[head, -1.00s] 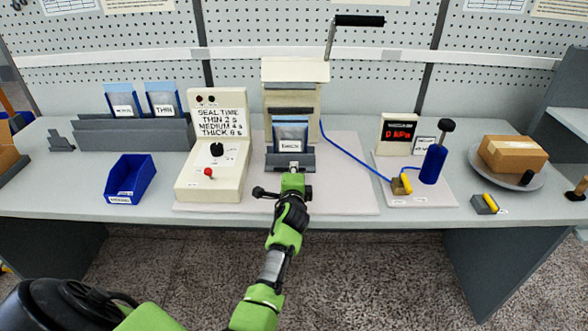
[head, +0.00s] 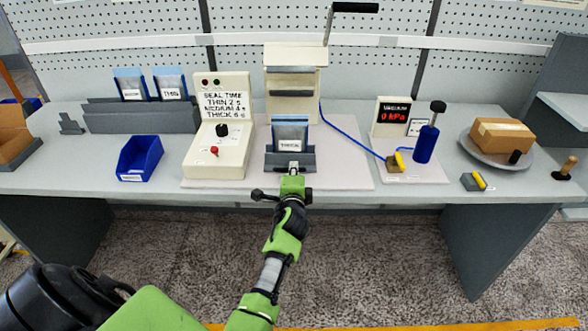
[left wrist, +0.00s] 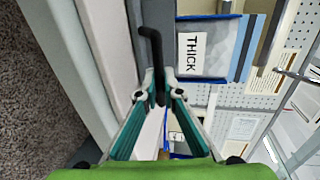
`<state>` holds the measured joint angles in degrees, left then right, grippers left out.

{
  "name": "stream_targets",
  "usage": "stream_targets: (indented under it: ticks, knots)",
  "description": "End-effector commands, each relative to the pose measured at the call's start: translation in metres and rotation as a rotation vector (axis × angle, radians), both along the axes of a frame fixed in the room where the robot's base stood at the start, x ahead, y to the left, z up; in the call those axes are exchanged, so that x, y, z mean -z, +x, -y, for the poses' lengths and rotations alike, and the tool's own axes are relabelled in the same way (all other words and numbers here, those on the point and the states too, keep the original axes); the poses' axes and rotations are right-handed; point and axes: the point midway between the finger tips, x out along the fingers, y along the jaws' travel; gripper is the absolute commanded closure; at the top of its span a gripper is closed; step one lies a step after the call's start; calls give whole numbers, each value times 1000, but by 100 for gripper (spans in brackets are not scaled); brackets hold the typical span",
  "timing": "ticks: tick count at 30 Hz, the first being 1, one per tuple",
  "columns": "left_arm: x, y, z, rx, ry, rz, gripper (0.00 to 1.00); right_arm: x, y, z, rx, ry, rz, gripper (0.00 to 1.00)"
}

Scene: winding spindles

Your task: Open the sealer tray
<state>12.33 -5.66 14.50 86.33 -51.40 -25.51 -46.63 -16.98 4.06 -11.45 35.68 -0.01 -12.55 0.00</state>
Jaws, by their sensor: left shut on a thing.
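The sealer (head: 292,56) is a cream box with a crank on top and a dark slot in its front. Its grey sealer tray (head: 273,160) stands out in front of it, on the pale base board. A pouch marked THICK (head: 289,131) stands upright in the tray; it also shows in the left wrist view (left wrist: 208,48). My left gripper (head: 293,174) is at the tray's front, shut on its handle. In the left wrist view a black bent handle (left wrist: 153,48) runs between the fingertips (left wrist: 159,98). My right gripper is out of view.
A seal-time box (head: 222,133) with a knob stands left of the tray, beside a blue bin (head: 139,158) and a pouch rack (head: 140,117). On the right are a blue hose (head: 347,131), a vacuum gauge (head: 392,115) and a blue cylinder (head: 425,144).

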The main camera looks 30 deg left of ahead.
Motion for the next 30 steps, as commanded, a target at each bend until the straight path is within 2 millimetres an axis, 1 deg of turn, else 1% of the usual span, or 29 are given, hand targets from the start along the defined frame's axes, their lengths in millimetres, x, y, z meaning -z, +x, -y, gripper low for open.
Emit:
stream_targets:
  ticks: [7, 9, 10, 19, 22, 26, 30]
  knots:
    - [2, -1, -2, -5, 0, -5, 100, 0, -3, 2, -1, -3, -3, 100]
    - [2, -1, -2, -5, 0, -5, 80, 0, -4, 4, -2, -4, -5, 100]
    - [2, -1, -2, -4, 0, -5, 76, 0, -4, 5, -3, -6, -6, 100]
    - [1, -1, -1, -2, 1, -2, 76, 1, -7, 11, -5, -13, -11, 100]
    - [1, -4, 2, -1, 0, -2, 76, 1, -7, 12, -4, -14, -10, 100]
    - [-2, -16, 9, -1, 0, -2, 76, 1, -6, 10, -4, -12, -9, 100]
    - [-6, -35, 20, -1, -1, -3, 76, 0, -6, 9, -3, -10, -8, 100]
